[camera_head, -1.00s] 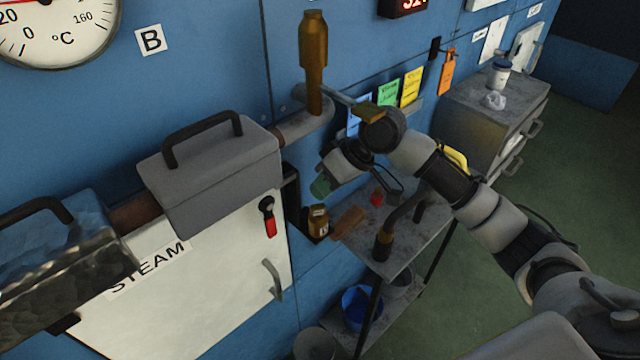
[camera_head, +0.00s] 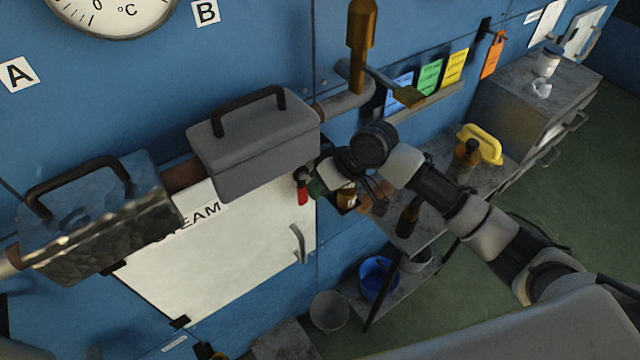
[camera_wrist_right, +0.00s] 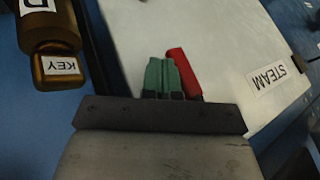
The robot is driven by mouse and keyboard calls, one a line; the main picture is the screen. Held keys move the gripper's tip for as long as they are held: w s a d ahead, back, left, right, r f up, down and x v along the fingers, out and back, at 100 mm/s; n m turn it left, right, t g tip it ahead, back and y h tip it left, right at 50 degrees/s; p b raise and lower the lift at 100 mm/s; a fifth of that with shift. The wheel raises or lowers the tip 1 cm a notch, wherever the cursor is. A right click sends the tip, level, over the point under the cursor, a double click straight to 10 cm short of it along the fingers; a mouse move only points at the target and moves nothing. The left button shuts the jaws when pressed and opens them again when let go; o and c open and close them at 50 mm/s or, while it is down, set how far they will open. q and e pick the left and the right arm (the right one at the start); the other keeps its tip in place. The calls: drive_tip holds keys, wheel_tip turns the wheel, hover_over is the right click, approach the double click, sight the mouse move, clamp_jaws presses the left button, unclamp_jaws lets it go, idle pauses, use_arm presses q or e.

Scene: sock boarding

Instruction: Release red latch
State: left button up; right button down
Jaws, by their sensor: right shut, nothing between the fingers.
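The red latch (camera_head: 302,192) sits at the upper right edge of the white STEAM panel (camera_head: 230,265). Its red handle hangs down from a dark pivot. In the right wrist view the red latch (camera_wrist_right: 184,72) lies just right of my green fingertips, close beside them; whether they touch I cannot tell. My right gripper (camera_head: 316,187) is shut and empty, right of the latch in the head view. Its green fingers also show together in the right wrist view (camera_wrist_right: 163,77). The latch's pivot is partly hidden. My left gripper is not in view.
A grey box cover (camera_head: 260,155) with a black handle juts out above the latch. A brass object labelled KEY (camera_wrist_right: 62,68) stands left of my fingers in the wrist view. A curved panel handle (camera_head: 298,243) is below. A metal shelf (camera_head: 435,205) stands at the right.

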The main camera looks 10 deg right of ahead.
sight(304, 200)
drive_tip(key=shift+s+a+y, duration=0.1)
drive_tip(key=shift+a+y, duration=0.1)
drive_tip(key=shift+y, duration=0.1)
drive_tip(key=shift+a+f, duration=0.15)
drive_tip(key=y, duration=0.1)
drive_tip(key=a+m+g+y+b, duration=0.1)
drive_tip(key=y, duration=0.1)
drive_tip(key=s+a+f+y+b, duration=0.1)
drive_tip(key=shift+a, duration=0.2)
drive_tip(key=a+r+m+y+b, duration=0.1)
drive_tip(key=a+m+y+b, duration=0.1)
drive_tip(key=y+b, duration=0.2)
drive_tip(key=s+a+r+m+y+b, duration=0.1)
drive_tip(key=r+m+y+b, duration=0.1)
drive_tip(key=y+b, duration=0.2)
drive_tip(key=s+a+r+m+y+b, duration=0.1)
drive_tip(key=y+b, duration=0.3)
drive_tip(key=b, duration=0.4)
drive_tip(key=shift+s+a+r+m+t, duration=0.1)
drive_tip(key=shift+a+m+t, duration=0.1)
drive_tip(key=shift+a, duration=0.25)
drive_tip(key=shift+s+a+r+m+t, duration=0.1)
drive_tip(key=shift+a+m, duration=0.1)
drive_tip(key=shift+a, duration=0.2)
